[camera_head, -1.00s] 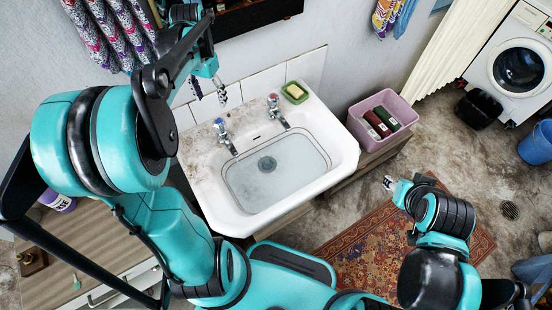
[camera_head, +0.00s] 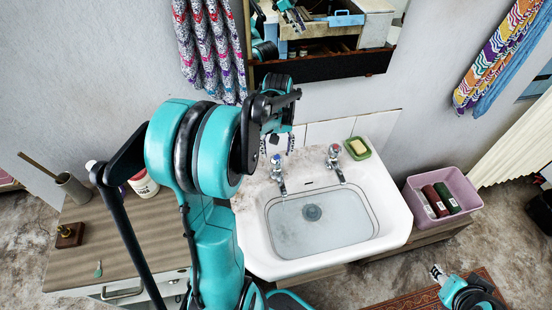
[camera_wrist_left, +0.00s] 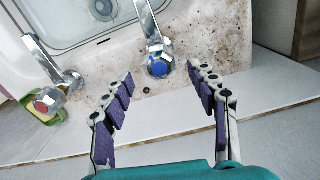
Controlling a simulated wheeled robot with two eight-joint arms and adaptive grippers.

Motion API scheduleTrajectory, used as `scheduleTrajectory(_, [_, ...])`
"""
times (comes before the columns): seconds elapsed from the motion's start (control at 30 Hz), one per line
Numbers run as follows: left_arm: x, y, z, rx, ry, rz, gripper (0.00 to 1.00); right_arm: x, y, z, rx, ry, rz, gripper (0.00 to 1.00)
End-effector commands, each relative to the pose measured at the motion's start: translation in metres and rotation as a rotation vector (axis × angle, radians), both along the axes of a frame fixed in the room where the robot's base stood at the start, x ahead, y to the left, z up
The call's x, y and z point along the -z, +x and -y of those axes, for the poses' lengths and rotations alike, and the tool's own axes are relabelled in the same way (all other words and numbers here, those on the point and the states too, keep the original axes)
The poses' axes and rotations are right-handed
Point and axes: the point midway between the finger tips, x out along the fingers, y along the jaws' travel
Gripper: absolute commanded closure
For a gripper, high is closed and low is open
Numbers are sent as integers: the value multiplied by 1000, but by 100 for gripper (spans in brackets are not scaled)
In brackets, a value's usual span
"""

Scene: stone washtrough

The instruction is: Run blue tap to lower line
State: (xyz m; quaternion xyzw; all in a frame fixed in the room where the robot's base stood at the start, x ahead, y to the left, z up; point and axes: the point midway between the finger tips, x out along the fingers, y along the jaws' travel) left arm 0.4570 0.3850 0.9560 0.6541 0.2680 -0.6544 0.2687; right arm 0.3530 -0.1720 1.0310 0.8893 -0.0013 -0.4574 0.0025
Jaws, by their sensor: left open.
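The blue tap (camera_head: 277,166) stands at the sink's back left; its blue-capped knob (camera_wrist_left: 158,65) shows in the left wrist view with the spout pointing over the basin. The red tap (camera_head: 335,156) is to its right in the head view and at left in the wrist view (camera_wrist_left: 47,102). The white sink (camera_head: 392,215) holds clear water (camera_head: 300,232) over a dark plug or drain. A dark line runs around the basin wall; I cannot make out separate lines. My left gripper (camera_head: 277,143) is open and empty just behind the blue knob. My right gripper (camera_head: 438,273) is low at right, too small to read.
A green soap dish (camera_head: 358,148) sits at the sink's back right corner. A pink crate (camera_head: 468,190) with bottles stands to the right. A wooden counter (camera_head: 120,240) is at left. A mirror (camera_head: 330,25) and patterned cloths (camera_head: 208,45) hang on the wall behind.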

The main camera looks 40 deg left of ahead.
Motion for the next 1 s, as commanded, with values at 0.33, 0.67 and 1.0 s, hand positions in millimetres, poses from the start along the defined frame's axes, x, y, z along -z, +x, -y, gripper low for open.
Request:
scheduleTrajectory(0.33, [38,0,0,1,0,0,41,15,0,0,0,0,0,60])
scheduleTrajectory(0.67, [38,0,0,2,0,0,62,14,0,0,0,0,0,60])
scheduleTrajectory(1.0, [38,0,0,50,1,-1,91,13,0,0,0,0,0,60])
